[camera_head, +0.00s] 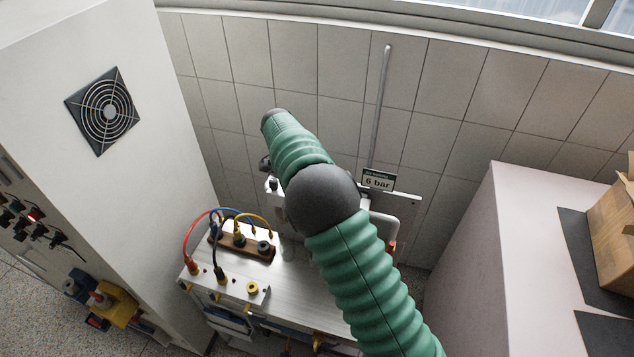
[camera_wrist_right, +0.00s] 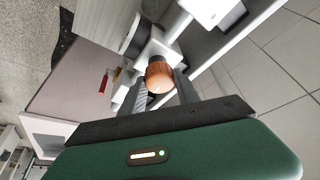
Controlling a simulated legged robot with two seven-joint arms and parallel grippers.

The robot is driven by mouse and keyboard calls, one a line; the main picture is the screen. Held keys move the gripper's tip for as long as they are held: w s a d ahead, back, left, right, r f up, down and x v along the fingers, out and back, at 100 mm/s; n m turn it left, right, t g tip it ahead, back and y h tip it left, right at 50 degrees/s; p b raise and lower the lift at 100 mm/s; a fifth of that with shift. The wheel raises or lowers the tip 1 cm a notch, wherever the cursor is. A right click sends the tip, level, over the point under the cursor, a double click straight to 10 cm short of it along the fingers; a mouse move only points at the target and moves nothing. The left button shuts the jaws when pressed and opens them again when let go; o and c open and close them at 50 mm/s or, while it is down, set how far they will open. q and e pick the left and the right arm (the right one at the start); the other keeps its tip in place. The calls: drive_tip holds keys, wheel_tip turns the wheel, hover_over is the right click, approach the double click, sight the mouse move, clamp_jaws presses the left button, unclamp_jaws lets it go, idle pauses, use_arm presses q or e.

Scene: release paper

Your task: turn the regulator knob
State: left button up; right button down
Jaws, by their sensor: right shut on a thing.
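The orange-brown regulator knob (camera_wrist_right: 160,77) shows in the right wrist view, on a white fitting (camera_wrist_right: 158,45). My right gripper (camera_wrist_right: 161,86) has one dark finger on each side of the knob and is shut on it. In the head view my green right arm crosses the middle and hides the knob and most of the regulator. A dark part with a white piece (camera_head: 270,172) shows left of my arm; I cannot tell what it is. My left gripper is in neither view.
A "6 bar" sign (camera_head: 378,181) and a vertical pipe (camera_head: 380,105) are at the tiled wall. A metal bench (camera_head: 300,285) carries coloured cables (camera_head: 195,240). A white cabinet (camera_head: 150,190) stands left. A pale block (camera_head: 480,265) with a cardboard box (camera_head: 612,235) stands right.

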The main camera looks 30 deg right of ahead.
drive_tip(key=shift+w+r, duration=0.15)
drive_tip(key=c, duration=1.1)
unclamp_jaws()
drive_tip(key=shift+o, duration=1)
drive_tip(key=shift+a, duration=0.2)
drive_tip(key=b+v, duration=0.1)
drive_tip(key=v, duration=1.5)
drive_tip(key=shift+a+r+b, duration=0.25)
drive_tip(key=shift+a+b, duration=0.05)
drive_tip(key=shift+b, duration=0.1)
drive_tip(key=shift+d, duration=0.1)
